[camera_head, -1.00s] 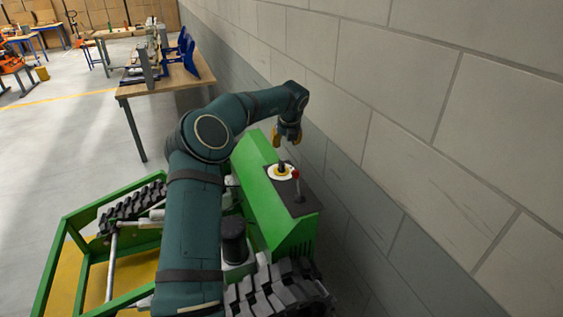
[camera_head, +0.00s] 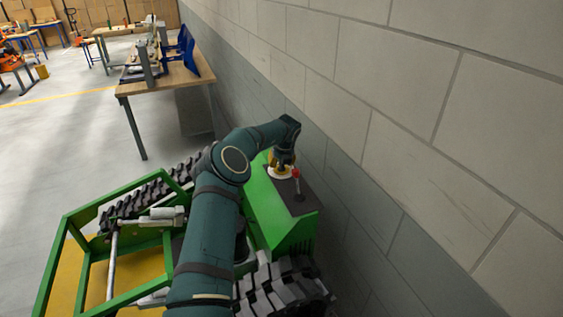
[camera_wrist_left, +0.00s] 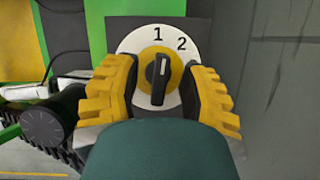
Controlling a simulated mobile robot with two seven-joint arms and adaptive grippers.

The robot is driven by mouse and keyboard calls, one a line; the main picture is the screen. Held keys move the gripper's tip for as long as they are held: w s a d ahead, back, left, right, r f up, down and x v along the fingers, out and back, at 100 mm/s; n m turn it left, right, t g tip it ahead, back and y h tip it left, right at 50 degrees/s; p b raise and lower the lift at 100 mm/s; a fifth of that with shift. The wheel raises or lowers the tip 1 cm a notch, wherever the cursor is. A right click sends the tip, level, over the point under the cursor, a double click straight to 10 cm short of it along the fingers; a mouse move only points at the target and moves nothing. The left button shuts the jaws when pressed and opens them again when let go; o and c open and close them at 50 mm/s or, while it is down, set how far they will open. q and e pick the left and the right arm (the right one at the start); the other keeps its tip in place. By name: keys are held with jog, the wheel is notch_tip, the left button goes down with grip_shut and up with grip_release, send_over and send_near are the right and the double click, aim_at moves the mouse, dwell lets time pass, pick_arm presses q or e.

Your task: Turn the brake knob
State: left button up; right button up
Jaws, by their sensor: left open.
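The brake knob (camera_wrist_left: 158,80) is a black bar handle with a white line, on a yellow disc inside a white dial (camera_wrist_left: 190,65) marked 1 and 2. Its bar stands nearly upright in the left wrist view, with the line's upper end toward the 1. My left gripper (camera_wrist_left: 158,88) is open, its yellow ridged fingers on either side of the knob and apart from it. In the head view my left gripper (camera_head: 282,162) is over the white dial (camera_head: 278,173) on top of the green carrier housing (camera_head: 262,210) and hides most of the knob.
A red-tipped lever (camera_head: 297,175) stands on the dark panel close to the dial. A block wall (camera_head: 400,130) runs close along the right side. The carrier's tracks (camera_head: 285,290) and green frame (camera_head: 75,235) lie around my arm. A workbench (camera_head: 170,80) stands behind.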

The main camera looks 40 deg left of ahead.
pick_arm(q)
jog(key=shift+o, duration=0.2)
grip_shut()
dwell(0.3)
jog(key=m+h, duration=0.1)
jog(key=m, duration=0.2)
jog(key=shift+s+f+t, duration=0.1)
jog(key=shift+t, duration=0.3)
jog(key=m+h, duration=0.1)
jog(key=m, duration=0.3)
jog(key=shift+t, duration=0.4)
jog(key=m+h, duration=0.1)
jog(key=m, duration=0.2)
jog(key=m+h, duration=0.2)
jog(key=m, duration=0.2)
jog(key=shift+d+m, duration=0.1)
jog(key=shift+m, duration=0.2)
jog(key=shift+c, duration=0.2)
grip_release()
